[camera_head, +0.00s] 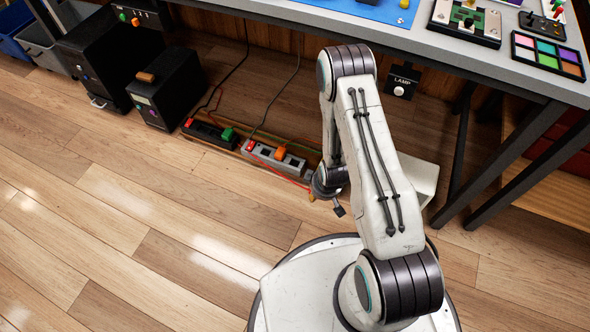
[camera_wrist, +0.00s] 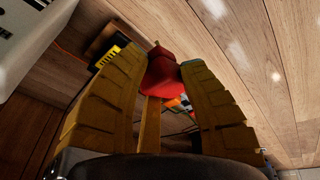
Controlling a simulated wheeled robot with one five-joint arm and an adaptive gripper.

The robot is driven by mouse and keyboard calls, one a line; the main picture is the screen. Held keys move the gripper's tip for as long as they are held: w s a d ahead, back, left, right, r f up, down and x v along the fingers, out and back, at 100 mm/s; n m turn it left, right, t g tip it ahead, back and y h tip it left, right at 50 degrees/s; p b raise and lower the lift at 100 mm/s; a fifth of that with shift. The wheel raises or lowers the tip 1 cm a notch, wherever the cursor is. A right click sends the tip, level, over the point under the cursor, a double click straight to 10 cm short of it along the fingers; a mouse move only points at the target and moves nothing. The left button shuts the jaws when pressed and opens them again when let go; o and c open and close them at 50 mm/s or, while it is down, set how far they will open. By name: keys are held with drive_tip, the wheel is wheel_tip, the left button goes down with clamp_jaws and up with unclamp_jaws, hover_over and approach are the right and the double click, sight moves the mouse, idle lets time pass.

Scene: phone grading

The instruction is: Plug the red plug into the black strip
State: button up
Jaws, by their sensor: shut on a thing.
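My gripper (camera_wrist: 165,75) is shut on the red plug (camera_wrist: 168,78), which sits between its yellow-brown fingers in the wrist view. In the head view my gripper (camera_head: 318,194) is low over the floor, right of the strips and partly hidden by my arm; the plug cannot be made out there. A thin red cord (camera_head: 283,176) runs towards it. The black strip (camera_head: 207,133) lies near the wall at left, with a red switch at its left end and a green plug (camera_head: 227,134) on it. My gripper is well apart from this strip.
A grey-white strip (camera_head: 263,159) with an orange plug (camera_head: 281,152) lies between the black strip and my gripper. Black boxes (camera_head: 166,90) stand left of the strips. The workbench (camera_head: 400,38) overhangs at the back right. Wooden floor in front is clear.

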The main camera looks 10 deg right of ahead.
drive_tip(key=w+f, duration=0.3)
drive_tip(key=w, duration=1)
drive_tip(key=shift+d, duration=0.15)
drive_tip(key=shift+w+f, duration=0.15)
drive_tip(key=shift+f, duration=0.05)
